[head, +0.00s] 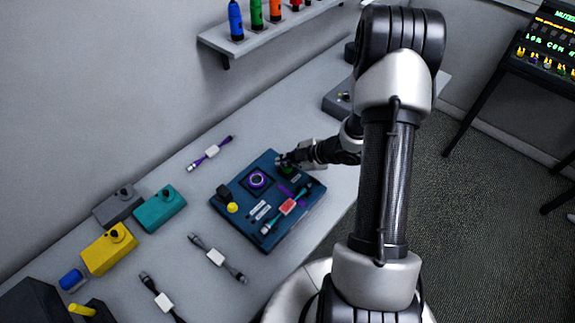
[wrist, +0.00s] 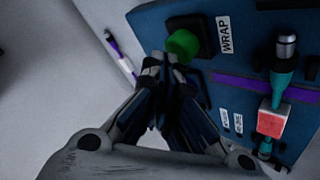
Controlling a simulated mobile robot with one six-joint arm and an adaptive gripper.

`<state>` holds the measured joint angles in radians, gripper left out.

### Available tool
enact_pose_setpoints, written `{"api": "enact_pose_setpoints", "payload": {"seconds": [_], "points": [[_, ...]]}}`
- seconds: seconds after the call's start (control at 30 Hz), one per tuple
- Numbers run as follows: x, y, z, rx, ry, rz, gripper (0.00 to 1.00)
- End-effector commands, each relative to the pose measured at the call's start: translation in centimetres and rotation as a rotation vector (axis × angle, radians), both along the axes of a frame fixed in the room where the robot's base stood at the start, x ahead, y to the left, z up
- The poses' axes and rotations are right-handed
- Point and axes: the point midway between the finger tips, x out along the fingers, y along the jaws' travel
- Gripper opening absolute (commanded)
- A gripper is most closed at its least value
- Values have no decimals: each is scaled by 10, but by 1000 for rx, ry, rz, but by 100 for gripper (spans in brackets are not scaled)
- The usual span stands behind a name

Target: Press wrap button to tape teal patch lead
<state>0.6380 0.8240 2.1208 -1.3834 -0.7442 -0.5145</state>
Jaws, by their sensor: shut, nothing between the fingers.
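The blue wrapping board (head: 228,205) lies on the table in the head view. The teal patch lead (head: 276,221) lies on the board with a red-and-white patch around its middle; it also shows at the right of the wrist view (wrist: 270,150). The green wrap button (wrist: 183,44) sits in a black housing beside a WRAP label (wrist: 225,34). My gripper (wrist: 165,62) is shut and empty, its fingertips right at the near edge of the green button; I cannot tell whether they touch it. In the head view my gripper (head: 281,161) is at the board's far right corner, partly covering the button.
A purple lead (head: 211,152) lies behind the board. Two grey-black leads (head: 216,257) lie in front. Yellow (head: 110,252), teal (head: 160,212) and grey (head: 118,207) boxes stand at the left. A shelf (head: 270,35) with coloured bottles hangs above. A yellow knob (head: 233,208) is on the board.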

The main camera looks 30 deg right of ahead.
Motion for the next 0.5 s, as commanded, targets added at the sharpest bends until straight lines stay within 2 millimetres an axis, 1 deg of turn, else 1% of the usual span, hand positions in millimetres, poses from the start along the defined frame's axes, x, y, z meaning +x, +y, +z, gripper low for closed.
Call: {"api": "enact_pose_setpoints", "payload": {"seconds": [0.5], "points": [[0, 0, -7, 0, 0, 0, 0]]}}
